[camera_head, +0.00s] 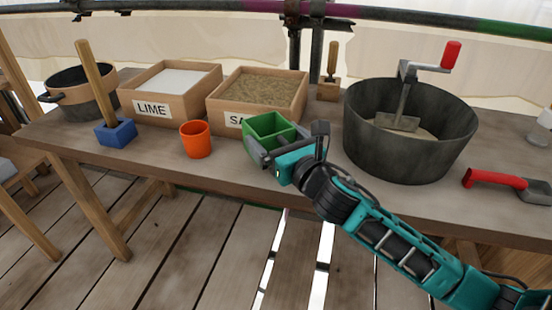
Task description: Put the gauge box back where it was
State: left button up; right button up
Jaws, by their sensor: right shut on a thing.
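The gauge box appears to be the small green open-topped box (268,127), in front of the sand box. My right gripper (268,147) is shut on the green box at its front side. The box is upright and looks empty inside. Whether its base touches the table is hidden by the gripper. My left gripper is not in view.
On the bench (330,165) stand a lime box (150,108), a sand box (228,119), an orange cup (195,139), a blue-based wooden-handled tool (116,133) and a black pot (80,95).

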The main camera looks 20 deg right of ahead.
notch_tip(320, 180, down, 4)
jog(key=shift+b, duration=0.85)
jog(key=shift+r, duration=0.1)
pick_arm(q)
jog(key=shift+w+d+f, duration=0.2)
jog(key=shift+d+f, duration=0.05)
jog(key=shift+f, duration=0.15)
pick_arm(e)
jog(key=o, duration=0.8)
jog(key=shift+f, duration=0.2)
jog(key=shift+c, duration=0.2)
jog(key=shift+r, duration=0.25)
jog(key=shift+s+f, duration=0.1)
jog(key=shift+s, duration=0.3)
pick_arm(q)
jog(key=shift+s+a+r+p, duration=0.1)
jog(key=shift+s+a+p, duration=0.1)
jog(key=shift+p, duration=0.3)
pick_arm(e)
jog(key=s+d, duration=0.2)
jog(key=s, duration=0.9)
jog(key=shift+d, duration=0.15)
jog(key=shift+s, duration=0.1)
